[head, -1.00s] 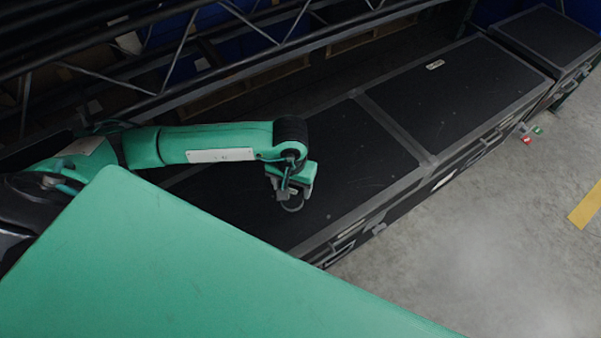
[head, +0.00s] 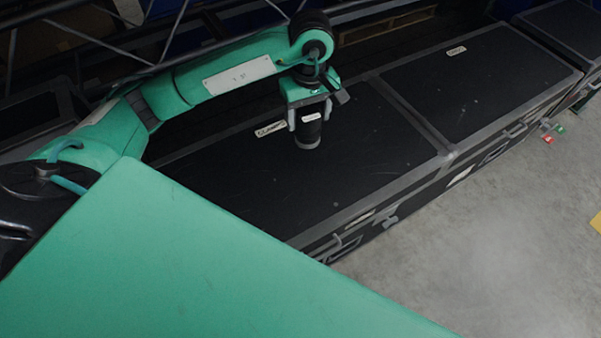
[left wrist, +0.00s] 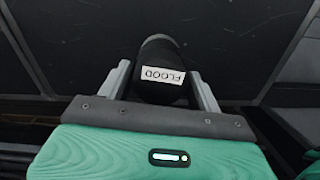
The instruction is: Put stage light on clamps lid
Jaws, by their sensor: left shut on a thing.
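The stage light (head: 309,131) is a black cylinder with a pale ring at its lower end. My left gripper (head: 310,117) is shut on it, with one finger on each side. In the left wrist view the light (left wrist: 160,57) carries a white label reading "FLOOD", upside down. The clamps lid (head: 240,185) is the black, grey-edged case top under the light, with a small white label (head: 270,129) near its back edge. The light is upright over this lid; I cannot tell whether it touches. My right gripper is not in view.
A second black case lid (head: 480,85) adjoins on the right, with its own small label. Another case (head: 570,35) stands beyond it. Metal trusses (head: 180,30) run behind. Small red and green items (head: 553,133) lie on the grey floor. The clamps lid is otherwise bare.

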